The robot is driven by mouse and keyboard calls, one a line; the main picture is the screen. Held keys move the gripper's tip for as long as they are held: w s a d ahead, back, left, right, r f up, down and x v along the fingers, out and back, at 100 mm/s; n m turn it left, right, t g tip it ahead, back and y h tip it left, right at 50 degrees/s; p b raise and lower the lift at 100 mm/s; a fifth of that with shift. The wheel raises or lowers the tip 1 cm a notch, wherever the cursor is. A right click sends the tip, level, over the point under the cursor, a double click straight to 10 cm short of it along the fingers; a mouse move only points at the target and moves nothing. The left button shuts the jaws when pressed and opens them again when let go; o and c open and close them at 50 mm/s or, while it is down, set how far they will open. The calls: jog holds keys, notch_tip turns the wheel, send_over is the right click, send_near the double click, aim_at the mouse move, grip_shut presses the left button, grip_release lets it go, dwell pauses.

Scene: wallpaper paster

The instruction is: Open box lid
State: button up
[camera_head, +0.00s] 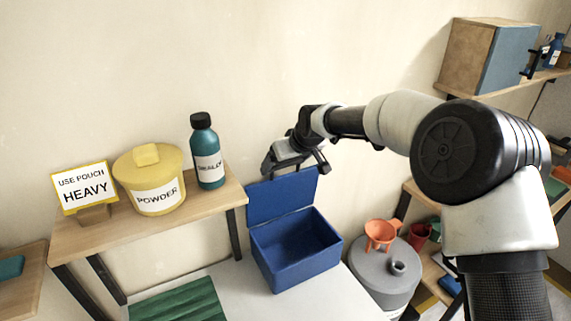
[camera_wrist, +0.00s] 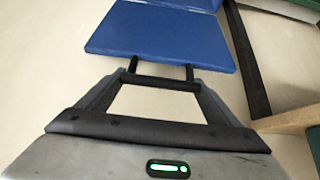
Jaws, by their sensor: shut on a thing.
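The blue box (camera_head: 297,262) stands on the white table, its inside visible from above and looking empty. Its blue lid (camera_head: 282,197) stands up at the back edge, roughly upright. In the wrist view the lid (camera_wrist: 160,38) is just beyond my fingers, with a black bar handle (camera_wrist: 165,83) on its near edge. My gripper (camera_wrist: 163,88) is shut on this handle, the bar lying between the two fingers. In the head view my gripper (camera_head: 298,163) is at the lid's top edge, and the exact grip is partly hidden there.
A wooden shelf (camera_head: 215,197) at left holds a yellow powder tub (camera_head: 168,166), a teal bottle (camera_head: 203,143) and a sign (camera_head: 84,187). A green ridged item (camera_head: 180,303) lies at front left.

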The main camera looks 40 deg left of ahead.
jog(key=shift+f, duration=0.1)
jog(key=o, duration=1.4)
jog(key=shift+a, duration=0.1)
jog(key=b+v, duration=0.1)
jog(key=v, duration=1.6)
jog(key=shift+s+b, duration=0.15)
jog(key=shift+b, duration=0.15)
jog(key=shift+d, duration=0.25)
